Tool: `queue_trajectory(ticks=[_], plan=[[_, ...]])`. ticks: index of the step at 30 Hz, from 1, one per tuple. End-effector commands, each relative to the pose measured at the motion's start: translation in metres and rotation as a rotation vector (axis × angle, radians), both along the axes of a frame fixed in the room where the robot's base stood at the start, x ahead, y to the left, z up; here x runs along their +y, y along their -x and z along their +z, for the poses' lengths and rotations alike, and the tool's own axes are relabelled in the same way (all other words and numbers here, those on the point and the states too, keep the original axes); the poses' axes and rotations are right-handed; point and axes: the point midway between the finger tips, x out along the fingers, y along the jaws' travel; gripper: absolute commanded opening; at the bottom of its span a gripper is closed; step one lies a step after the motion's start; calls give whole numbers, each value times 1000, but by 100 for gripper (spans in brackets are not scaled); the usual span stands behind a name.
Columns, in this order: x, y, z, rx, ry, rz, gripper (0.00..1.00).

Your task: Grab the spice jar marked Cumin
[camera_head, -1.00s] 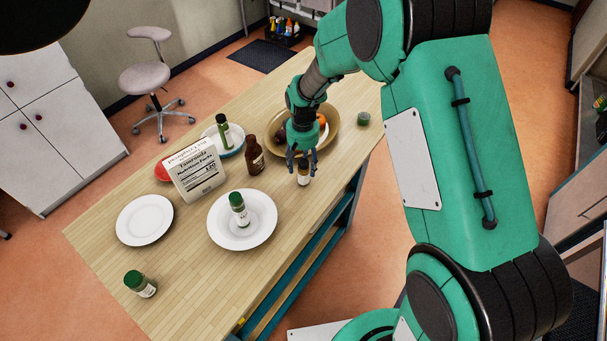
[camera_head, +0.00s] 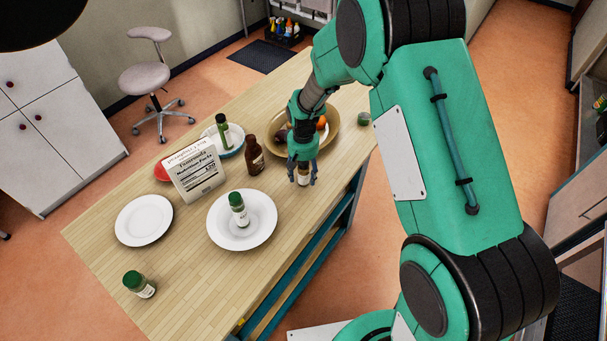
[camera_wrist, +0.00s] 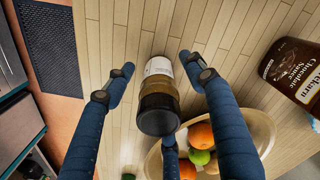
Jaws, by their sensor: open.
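A small jar with a dark cap, brown contents and a white label (camera_wrist: 157,95) stands between my open fingers in the wrist view. It also shows, partly hidden by the fingers, in the head view (camera_head: 303,174). My gripper (camera_head: 302,182) is open around this jar near the table's right edge, with a gap on both sides of it in the wrist view. A green-capped jar (camera_head: 238,209) stands on a white plate, and another (camera_head: 139,284) stands at the table's front left. I cannot read Cumin on any label.
A brown chocolate sauce bottle (camera_wrist: 297,70) stands close to my gripper. Behind it is a tan bowl (camera_head: 333,128) of fruit. The front middle is clear.

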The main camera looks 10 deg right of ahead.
Motion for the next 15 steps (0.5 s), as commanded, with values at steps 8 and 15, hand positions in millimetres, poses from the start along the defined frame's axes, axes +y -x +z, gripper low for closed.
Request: queue_trajectory(ticks=[8,15], plan=[[0,0,0,0,0,0,15],[0,0,0,-1,0,0,2]])
